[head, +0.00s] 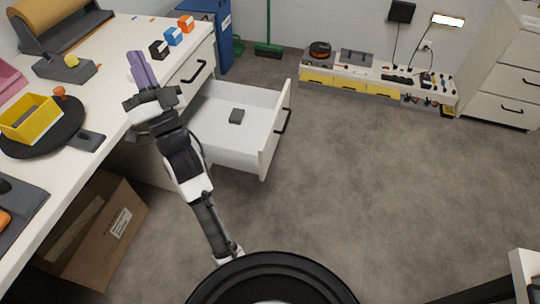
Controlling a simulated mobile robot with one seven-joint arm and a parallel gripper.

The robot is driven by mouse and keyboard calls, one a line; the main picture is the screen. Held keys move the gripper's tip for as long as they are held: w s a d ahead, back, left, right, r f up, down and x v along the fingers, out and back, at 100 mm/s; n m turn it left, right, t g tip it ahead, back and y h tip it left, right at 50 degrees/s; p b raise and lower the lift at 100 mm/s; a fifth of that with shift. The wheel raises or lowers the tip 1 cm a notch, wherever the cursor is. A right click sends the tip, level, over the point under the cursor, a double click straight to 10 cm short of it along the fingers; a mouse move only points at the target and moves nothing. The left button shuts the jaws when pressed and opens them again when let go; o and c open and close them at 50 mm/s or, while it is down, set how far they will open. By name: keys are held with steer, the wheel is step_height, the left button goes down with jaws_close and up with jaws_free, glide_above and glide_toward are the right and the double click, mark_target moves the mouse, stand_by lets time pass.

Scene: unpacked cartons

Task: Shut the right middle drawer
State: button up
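The white middle drawer (272,137) is pulled far out of the desk's drawer unit. Its front panel faces right and carries a dark bar handle (283,120). A small dark grey block lies inside the drawer (236,116). My gripper (141,68) is over the desktop, left of the open drawer and apart from its front. Its two purple-grey fingers lie close together and point toward the back of the desk. I cannot tell whether they are fully shut; nothing shows clearly between them. My arm hides part of the drawer's left side.
Above the open drawer, a shut top drawer (205,64) has a dark handle. A cardboard carton (100,228) is under the desk. Another cabinet (505,75) stands far right. The floor (370,180) right of the drawer is clear.

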steer(key=w+d+f+m+h, duration=0.2)
steer(key=d+f, duration=0.1)
steer(key=f, duration=0.3)
steer(key=w+d+f+m+h+b, duration=0.1)
steer(key=w+d+f+m+h, duration=0.1)
steer(key=f, duration=0.4)
steer(key=w+d+f+m+h+b, duration=0.1)
steer(key=w+d+f+m+h, duration=0.1)
steer(key=f, duration=0.4)
steer(key=shift+w+d+f+m+h, duration=0.2)
steer(key=shift+w+d+m+h, duration=0.2)
steer(key=shift+w+d+h, duration=0.5)
jaws_close()
steer(key=d+f+m+g+h+b, duration=0.1)
steer(key=d+f+m+g+h, duration=0.15)
steer(key=d+f, duration=0.5)
steer(key=s+d+f+m+g+h+b, duration=0.15)
steer(key=d+f+m, duration=0.3)
steer(key=f, duration=0.65)
steer(key=d+f+m+g+h+b, duration=0.1)
steer(key=d+f+m+h+b, duration=0.15)
steer(key=d+f, duration=0.6)
steer(key=w+a+f+p, duration=0.1)
steer(key=w+a+p, duration=0.4)
steer(key=w+p, duration=0.3)
steer(key=w+h, duration=0.1)
steer(key=w, duration=0.2)
steer(key=shift+f, duration=0.15)
steer(key=shift+w+a, duration=0.1)
steer(key=shift+a, duration=0.05)
